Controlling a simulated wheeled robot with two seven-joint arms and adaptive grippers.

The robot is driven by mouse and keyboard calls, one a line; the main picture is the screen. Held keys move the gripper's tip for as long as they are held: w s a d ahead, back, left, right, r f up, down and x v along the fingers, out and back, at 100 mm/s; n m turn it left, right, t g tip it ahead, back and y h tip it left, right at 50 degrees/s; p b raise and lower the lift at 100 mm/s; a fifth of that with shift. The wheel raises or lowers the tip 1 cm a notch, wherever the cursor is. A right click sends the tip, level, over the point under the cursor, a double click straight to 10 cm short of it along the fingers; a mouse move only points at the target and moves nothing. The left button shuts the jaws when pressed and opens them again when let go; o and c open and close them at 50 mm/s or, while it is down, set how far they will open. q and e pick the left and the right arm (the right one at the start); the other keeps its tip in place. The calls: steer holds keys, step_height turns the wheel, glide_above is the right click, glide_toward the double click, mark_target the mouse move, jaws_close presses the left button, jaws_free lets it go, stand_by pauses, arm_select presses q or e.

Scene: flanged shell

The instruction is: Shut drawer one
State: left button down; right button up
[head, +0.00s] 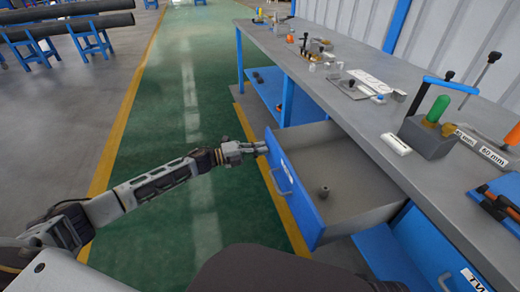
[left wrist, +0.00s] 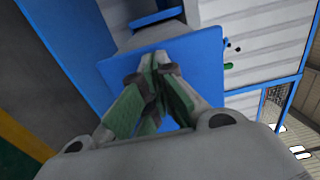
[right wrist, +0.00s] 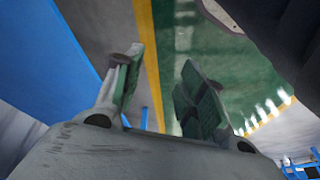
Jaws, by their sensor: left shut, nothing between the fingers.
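An open drawer with a blue front (head: 290,183) and a grey inside (head: 345,190) sticks out from under the grey workbench. Its blue front also fills the middle of the left wrist view (left wrist: 195,65). The handle (head: 283,178) is on the outer face of the front. My left gripper (head: 262,148) is shut and empty, its fingertips at the far upper corner of the front; I cannot tell if they touch. In the right wrist view my right gripper (right wrist: 160,75) is open and empty above the floor. It does not show in the head view.
The workbench top (head: 345,60) holds tools, a block with a green handle (head: 437,110) and labels. A blue front marked "TW" (head: 440,255) is at the lower right. The green floor (head: 190,100) at left is clear.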

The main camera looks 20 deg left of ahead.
mark_target(319, 147)
arm_select(q)
steer(key=x, duration=1.4)
steer(key=b+x, duration=0.1)
steer(key=x, duration=0.5)
steer(key=shift+w+d, duration=0.15)
steer(key=b+x, duration=0.2)
steer(key=x, duration=0.2)
steer(key=shift+w+d+f, duration=0.15)
steer(key=shift+w+d, duration=0.1)
steer(key=shift+d, duration=0.05)
steer(key=shift+w+d, duration=0.3)
steer(key=shift+d, duration=0.1)
steer(key=shift+r, duration=0.2)
arm_select(e)
steer(key=f, duration=0.1)
steer(key=a+f, duration=0.1)
steer(key=a+f+t+y, duration=0.1)
steer(key=shift+w, duration=0.25)
arm_select(q)
steer(key=shift+r, duration=0.1)
steer(key=shift+a, duration=0.1)
arm_select(e)
steer(key=shift+d, duration=0.1)
